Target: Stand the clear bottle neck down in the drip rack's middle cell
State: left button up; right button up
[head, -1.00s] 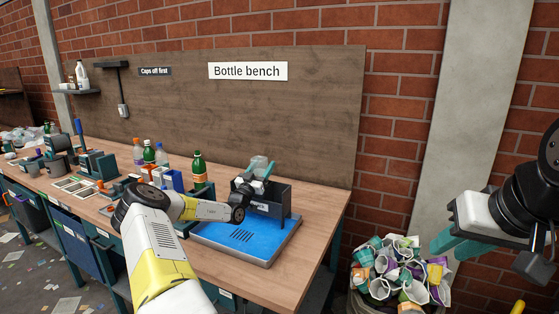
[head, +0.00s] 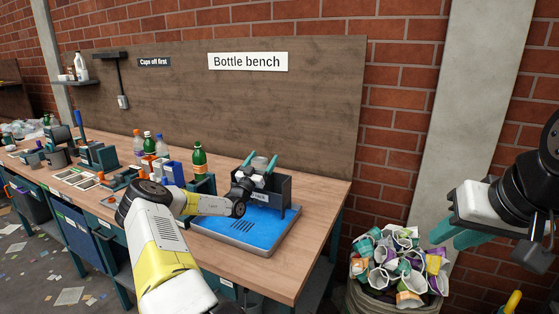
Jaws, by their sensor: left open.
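The drip rack (head: 283,197) is a dark grey box standing at the back of a blue tray on the bench. The clear bottle (head: 260,162) shows only as a pale, see-through end above the rack, between the fingers of my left gripper (head: 260,161). That gripper is open, its teal fingertips apart on either side of the bottle. The bottle's neck and the cell it is in are hidden by the rack wall and my gripper. My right gripper (head: 455,235) hangs at the right, away from the bench; its finger gap is not clear.
The blue tray (head: 262,236) is bare in front of the rack. Green bottles (head: 199,160) and other bottles stand left of it. A bin of crumpled cups (head: 400,268) stands on the floor right of the bench. The bench's right end is clear.

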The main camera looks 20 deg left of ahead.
pick_arm(q)
jog(key=shift+s+d+f, duration=0.1)
jog(key=shift+d+f, duration=0.1)
jog(key=shift+f, duration=0.75)
jog(key=r+v, duration=0.1)
jog(key=v, duration=0.6)
jog(key=shift+s+a+r, duration=0.2)
jog(key=shift+s+r, duration=0.05)
jog(key=shift+s, duration=0.05)
jog(key=shift+s, duration=0.1)
